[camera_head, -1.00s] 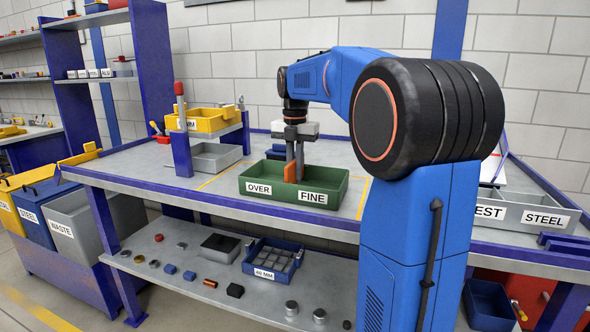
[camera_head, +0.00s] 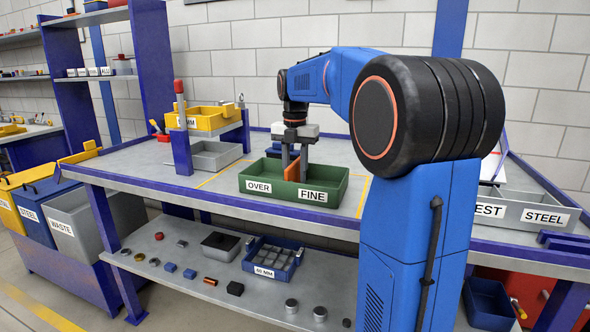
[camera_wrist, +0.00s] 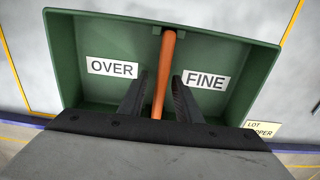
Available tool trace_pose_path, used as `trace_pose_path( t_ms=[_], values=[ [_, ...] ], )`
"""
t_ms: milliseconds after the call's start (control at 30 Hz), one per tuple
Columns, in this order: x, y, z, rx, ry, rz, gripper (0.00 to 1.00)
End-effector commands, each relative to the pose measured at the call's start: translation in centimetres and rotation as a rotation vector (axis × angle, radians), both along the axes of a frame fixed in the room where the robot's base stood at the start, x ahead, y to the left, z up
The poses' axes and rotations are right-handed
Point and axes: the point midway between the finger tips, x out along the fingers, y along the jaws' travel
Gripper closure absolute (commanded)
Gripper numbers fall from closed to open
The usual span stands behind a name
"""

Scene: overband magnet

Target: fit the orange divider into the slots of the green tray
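The green tray (camera_head: 325,205) stands on the bench with its OVER and FINE labels facing front; it fills much of the wrist view (camera_wrist: 62,60). The orange divider (camera_head: 292,168) stands in the tray, between the two labels. In the wrist view the divider (camera_wrist: 163,70) runs front to back, and its far end meets the far wall between small green guides. Its lower edge and near end are hidden. My gripper (camera_head: 294,172) is open, one finger on each side of the divider. Gaps show between the fingers (camera_wrist: 160,92) and the divider in the wrist view.
A yellow bin (camera_head: 203,118) on a raised stand and a grey bin (camera_head: 212,157) are left of the tray. Grey labelled bins (camera_head: 530,210) stand at the right. A lower shelf holds several small parts.

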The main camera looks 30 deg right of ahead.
Motion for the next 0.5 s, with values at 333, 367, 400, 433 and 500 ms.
trace_pose_path(
  t_ms=[333, 367, 400, 433, 500],
  values=[
    [0.1, 0.0, 3.9, -0.001, -0.003, 0.000, 0.69],
    [0.1, 0.0, 4.5, 0.000, -0.003, 0.000, 0.69],
    [0.1, 0.0, 5.3, -0.001, -0.003, 0.000, 0.69],
    [0.1, 0.0, 5.9, -0.001, -0.002, 0.000, 0.69],
    [0.1, 0.0, 7.3, -0.001, -0.002, 0.000, 0.69]
  ],
)
